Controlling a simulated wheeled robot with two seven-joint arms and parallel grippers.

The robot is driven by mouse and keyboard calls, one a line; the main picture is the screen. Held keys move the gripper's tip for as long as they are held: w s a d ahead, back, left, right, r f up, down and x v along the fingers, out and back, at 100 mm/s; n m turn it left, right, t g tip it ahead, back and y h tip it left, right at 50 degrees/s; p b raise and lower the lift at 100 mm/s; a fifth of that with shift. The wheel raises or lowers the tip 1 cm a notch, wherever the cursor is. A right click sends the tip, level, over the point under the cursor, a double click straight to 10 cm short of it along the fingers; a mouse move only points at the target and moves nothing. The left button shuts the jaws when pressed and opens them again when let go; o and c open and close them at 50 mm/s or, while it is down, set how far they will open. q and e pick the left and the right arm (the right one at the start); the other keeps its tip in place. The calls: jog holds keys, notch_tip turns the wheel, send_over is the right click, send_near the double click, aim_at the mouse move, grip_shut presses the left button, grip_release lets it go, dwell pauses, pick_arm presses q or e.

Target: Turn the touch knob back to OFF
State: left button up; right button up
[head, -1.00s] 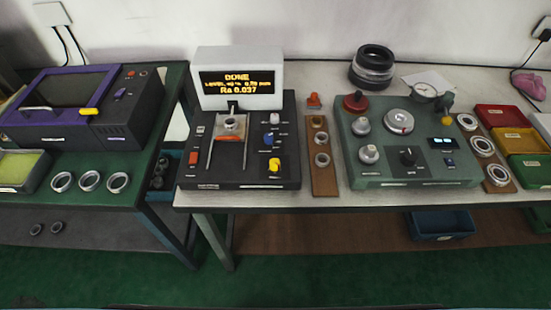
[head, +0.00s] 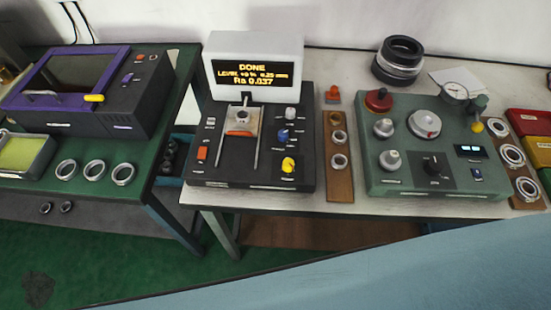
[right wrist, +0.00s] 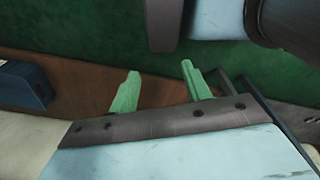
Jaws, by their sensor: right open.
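The black tester (head: 210,165) stands on the pale bench in the head view. Its right side carries a grey knob (head: 292,113), a blue knob (head: 283,136) and a yellow knob (head: 289,164). Their labels are too small to read, so I cannot tell which is the touch knob or its setting. The tester's display (head: 252,75) reads DONE and Ra 0.037. My right gripper (right wrist: 160,70) is open and empty in the right wrist view, away from the knobs, with floor and brown shelf behind it. My left gripper is not in view.
A wooden ring board (head: 338,185) lies right of the tester, then a green-grey gauge unit (head: 385,185) with knobs. A purple-black machine (head: 120,110) and several rings are on the left table. A blue bin (right wrist: 22,85) shows below the bench.

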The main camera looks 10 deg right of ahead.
jog(key=w+a+r+t+b, duration=0.1)
jog(key=w+a+r+b, duration=0.2)
jog(key=w+r, duration=1)
jog(key=w+a+r+t+y+b, duration=0.1)
jog(key=w+r, duration=0.1)
jog(key=r, duration=0.8)
jog(key=w+a+r+t+b, duration=0.1)
jog(key=w+r, duration=0.1)
jog(key=r, duration=0.8)
jog(key=w+a+r+y, duration=0.3)
jog(key=w+a, duration=0.3)
jog(key=a, duration=0.1)
jog(key=g+h, duration=0.4)
send_near(289, 163)
notch_tip(289, 163, down, 8)
jog(key=b, duration=0.3)
jog(key=shift+w+r, duration=0.1)
jog(key=shift+w, duration=0.05)
jog(key=shift+f, duration=0.6)
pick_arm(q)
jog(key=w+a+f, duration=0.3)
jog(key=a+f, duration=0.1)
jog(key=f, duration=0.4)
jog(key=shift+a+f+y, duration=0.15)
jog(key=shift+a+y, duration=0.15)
